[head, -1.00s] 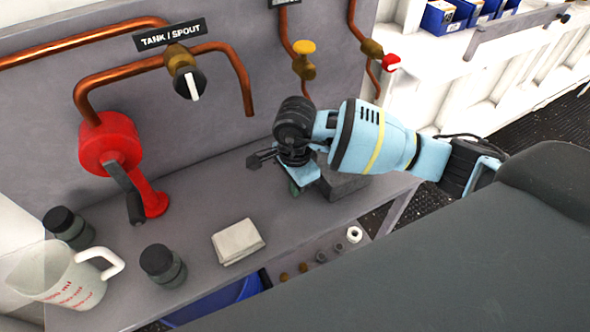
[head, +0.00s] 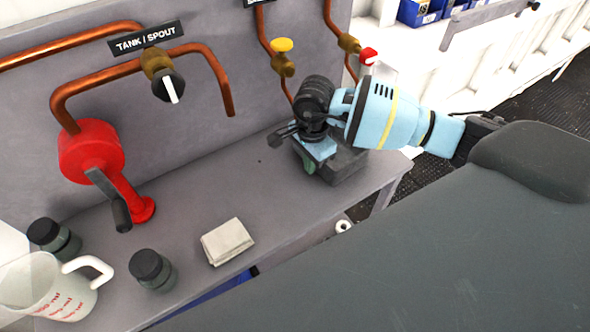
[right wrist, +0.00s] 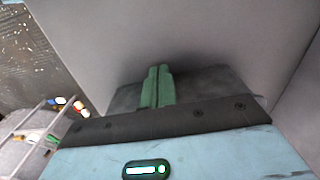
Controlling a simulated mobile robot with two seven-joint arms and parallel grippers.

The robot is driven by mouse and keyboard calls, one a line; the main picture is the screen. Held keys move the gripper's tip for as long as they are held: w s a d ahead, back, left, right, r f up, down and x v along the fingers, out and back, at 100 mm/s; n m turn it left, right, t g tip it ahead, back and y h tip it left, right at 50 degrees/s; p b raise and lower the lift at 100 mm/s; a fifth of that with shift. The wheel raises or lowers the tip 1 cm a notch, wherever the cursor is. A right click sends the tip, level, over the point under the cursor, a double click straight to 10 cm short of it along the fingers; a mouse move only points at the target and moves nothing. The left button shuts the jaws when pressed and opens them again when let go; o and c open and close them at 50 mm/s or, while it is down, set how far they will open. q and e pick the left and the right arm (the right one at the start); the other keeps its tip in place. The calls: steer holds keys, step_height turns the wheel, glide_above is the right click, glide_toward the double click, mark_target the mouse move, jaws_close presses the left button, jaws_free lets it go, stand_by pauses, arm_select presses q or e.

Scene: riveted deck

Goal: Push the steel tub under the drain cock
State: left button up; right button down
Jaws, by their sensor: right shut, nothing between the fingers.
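A dark grey box-like thing, which looks like the steel tub (head: 348,166), sits on the bench toward its right end. My right gripper (head: 308,164) is at its left side, pointing down, and covers part of it. Its green fingers (right wrist: 157,87) are shut with nothing between them; the dark grey thing (right wrist: 210,82) shows behind them in the right wrist view. I cannot tell whether they touch. A red-knobbed cock (head: 368,56) and a yellow-knobbed cock (head: 282,46) are on copper pipes behind. No label shows which is the drain cock. My left gripper is not in view.
A copper spout (head: 229,105) under the TANK / SPOUT plate (head: 146,37), a red hand pump (head: 92,157), a folded cloth (head: 228,242), two dark-lidded jars (head: 152,270) and a measuring jug (head: 45,290) are further left. The bench between cloth and gripper is clear.

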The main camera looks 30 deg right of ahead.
mark_target(338, 154)
steer(key=d, duration=0.3)
steer(key=d+b, duration=0.1)
steer(key=d, duration=0.1)
steer(key=w+d, duration=0.1)
steer(key=d, duration=0.2)
steer(key=shift+d+f, duration=0.25)
steer(key=shift+d, duration=0.05)
steer(key=shift+w+d+r, duration=0.1)
steer(key=shift+d+r, duration=0.05)
steer(key=shift+d, duration=0.2)
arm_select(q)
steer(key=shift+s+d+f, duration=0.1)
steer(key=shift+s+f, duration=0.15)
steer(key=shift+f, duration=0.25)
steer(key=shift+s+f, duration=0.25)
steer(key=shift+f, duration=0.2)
arm_select(e)
steer(key=shift+a, duration=0.15)
